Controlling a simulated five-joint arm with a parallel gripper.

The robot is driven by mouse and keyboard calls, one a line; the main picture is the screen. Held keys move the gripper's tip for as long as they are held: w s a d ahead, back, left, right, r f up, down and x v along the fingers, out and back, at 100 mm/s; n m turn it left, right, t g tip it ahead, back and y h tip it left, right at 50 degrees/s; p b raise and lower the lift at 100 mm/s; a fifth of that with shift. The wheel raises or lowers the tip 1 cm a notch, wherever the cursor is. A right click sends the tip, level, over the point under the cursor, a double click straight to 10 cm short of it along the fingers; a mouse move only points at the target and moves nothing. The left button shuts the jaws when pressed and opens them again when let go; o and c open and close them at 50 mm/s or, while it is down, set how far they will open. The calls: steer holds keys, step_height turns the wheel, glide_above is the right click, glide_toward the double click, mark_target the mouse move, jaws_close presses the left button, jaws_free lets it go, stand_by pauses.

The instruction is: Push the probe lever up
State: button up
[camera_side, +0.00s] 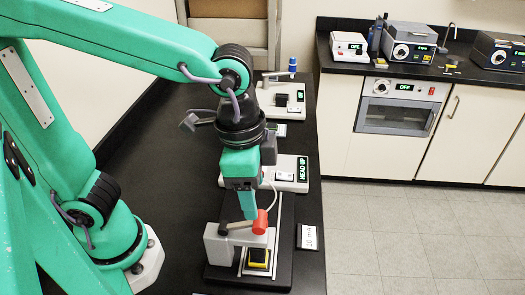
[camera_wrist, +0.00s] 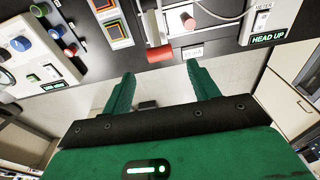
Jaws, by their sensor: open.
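The probe lever is a dark rod with a red knob (camera_side: 261,222), lying roughly level across the front of the grey profiler bridge (camera_side: 222,244). The red knob also shows in the wrist view (camera_wrist: 158,53). My gripper (camera_side: 248,214) points down close to the lever, with a finger beside the knob in the side view. In the wrist view my gripper (camera_wrist: 160,69) is open and empty; its green fingers stand apart, and the knob shows just beyond the gap between their tips. I cannot tell whether a finger touches the lever.
A display reading HEAD UP (camera_side: 303,169) is on the controller box behind the profiler. A yellow-edged dark sample (camera_side: 259,258) sits under the bridge. A small label card (camera_side: 310,237) lies to the right. Another instrument (camera_side: 288,98) stands farther back. The black bench is clear left of the profiler.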

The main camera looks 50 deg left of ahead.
mark_target(260, 218)
steer(key=shift+w+d+f+g+y, duration=0.15)
steer(key=shift+w+d+g+y, duration=0.25)
steer(key=shift+g, duration=0.1)
steer(key=shift+f, duration=3.9)
jaws_close()
